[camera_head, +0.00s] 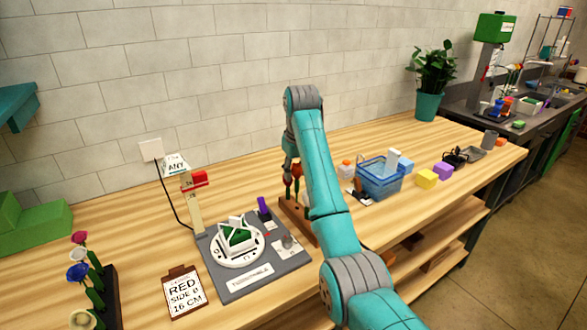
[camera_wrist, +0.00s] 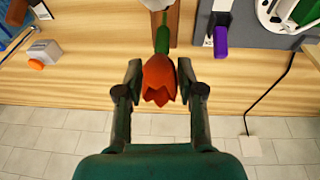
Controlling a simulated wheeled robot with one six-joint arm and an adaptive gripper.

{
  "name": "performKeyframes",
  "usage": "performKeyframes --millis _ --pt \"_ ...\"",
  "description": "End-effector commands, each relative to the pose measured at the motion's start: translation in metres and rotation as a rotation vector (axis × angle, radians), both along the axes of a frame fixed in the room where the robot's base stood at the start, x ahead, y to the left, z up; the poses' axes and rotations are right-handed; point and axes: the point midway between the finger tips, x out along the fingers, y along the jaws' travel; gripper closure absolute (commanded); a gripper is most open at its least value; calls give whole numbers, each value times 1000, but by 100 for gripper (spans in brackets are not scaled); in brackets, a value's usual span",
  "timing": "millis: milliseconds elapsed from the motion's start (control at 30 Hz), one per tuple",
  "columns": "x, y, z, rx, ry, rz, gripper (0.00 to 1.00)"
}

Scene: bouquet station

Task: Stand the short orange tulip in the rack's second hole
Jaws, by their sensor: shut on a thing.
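The orange tulip (camera_wrist: 160,80) is between the two fingers of my gripper (camera_wrist: 159,66) in the wrist view, with its green stem (camera_wrist: 162,38) running away toward the brown wooden rack (camera_wrist: 174,24). My gripper is shut on the tulip. In the head view my gripper (camera_head: 291,165) is above the rack (camera_head: 300,220), with red-orange blooms and green stems under it. My arm hides part of the rack. I cannot tell which hole the stem is over, or whether its lower end is in one.
A blue basket (camera_head: 380,178) is to the right. A black rack with flowers (camera_head: 107,290) and a RED sign (camera_head: 184,292) are at the left.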

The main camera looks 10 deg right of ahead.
Motion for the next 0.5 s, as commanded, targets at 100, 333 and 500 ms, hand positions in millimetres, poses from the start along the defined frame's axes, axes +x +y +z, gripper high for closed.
performKeyframes --millis 100,333,500 --pt "0 0 -6 0 -1 0 79" --pt "0 0 -11 0 -1 1 79" --pt "0 0 -11 0 -1 1 79"
